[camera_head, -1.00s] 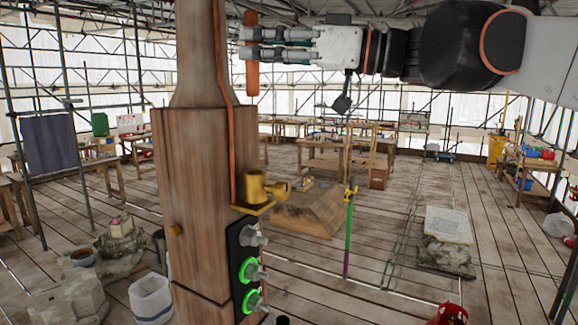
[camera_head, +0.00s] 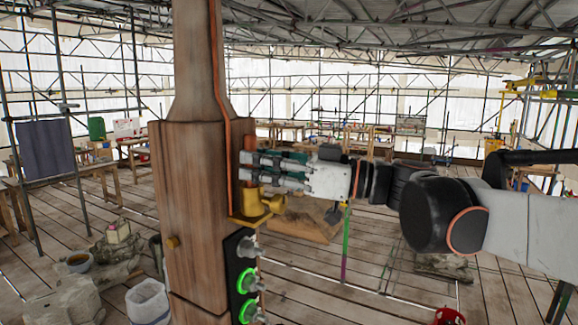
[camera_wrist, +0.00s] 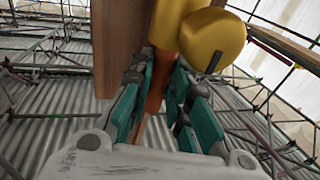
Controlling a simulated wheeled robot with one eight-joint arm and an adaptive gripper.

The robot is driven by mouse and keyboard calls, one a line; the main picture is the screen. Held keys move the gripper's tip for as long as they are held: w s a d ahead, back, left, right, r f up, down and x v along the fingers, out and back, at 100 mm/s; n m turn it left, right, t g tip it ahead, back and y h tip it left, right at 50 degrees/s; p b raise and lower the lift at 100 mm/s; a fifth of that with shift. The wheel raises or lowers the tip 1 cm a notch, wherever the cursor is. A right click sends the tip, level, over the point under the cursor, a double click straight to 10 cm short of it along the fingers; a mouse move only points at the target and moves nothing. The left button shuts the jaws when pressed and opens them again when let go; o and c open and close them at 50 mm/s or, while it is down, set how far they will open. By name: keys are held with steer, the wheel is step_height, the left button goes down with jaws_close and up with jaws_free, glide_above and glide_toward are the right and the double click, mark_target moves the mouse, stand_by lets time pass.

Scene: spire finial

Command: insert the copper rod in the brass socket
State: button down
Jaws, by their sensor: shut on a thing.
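The copper rod (camera_head: 249,143) stands upright beside the wooden post, its top showing above my fingers in the head view. My gripper (camera_head: 250,169) is shut on it from the right. The brass socket (camera_head: 247,205) sits on a bracket on the post, directly below the fingers. In the wrist view the rod (camera_wrist: 156,88) runs between the green finger pads of my gripper (camera_wrist: 158,95) up to the brass socket (camera_wrist: 172,30). The rod's lower end is hidden, so I cannot tell how deep it sits in the socket. A brass knob (camera_wrist: 213,40) sticks out beside it.
The wooden post (camera_head: 190,180) stands close left of my gripper, with a copper strip (camera_head: 226,130) along it. A dark panel (camera_head: 240,270) with green-lit rings and grey knobs is below the socket. Open plank floor lies around, with stone blocks at lower left.

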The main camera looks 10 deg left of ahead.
steer(key=shift+f, duration=0.3)
steer(key=shift+f, duration=0.1)
steer(key=c, duration=1.5)
jaws_free()
